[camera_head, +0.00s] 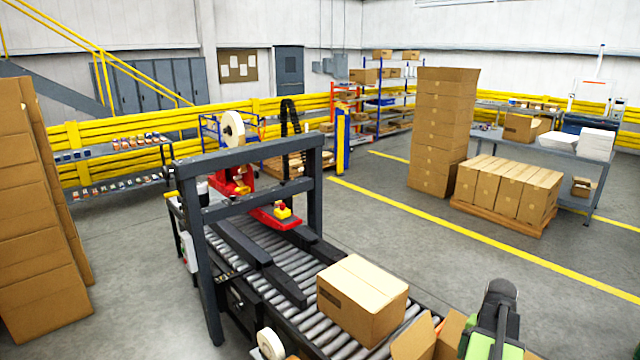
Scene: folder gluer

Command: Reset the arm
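Part of my arm shows at the bottom right edge, with a dark rounded upper end and bright green sections below. It stands upright in front of some open cardboard. No gripper fingers can be made out, so I cannot see whether the gripper holds anything.
A closed cardboard box (362,298) sits on the roller conveyor (330,341), below the dark machine frame (250,157). Open cartons (416,340) lie close beside my arm. Stacked cartons (40,230) stand at left, and a loaded pallet (497,217) at right. The floor (540,290) at right is clear.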

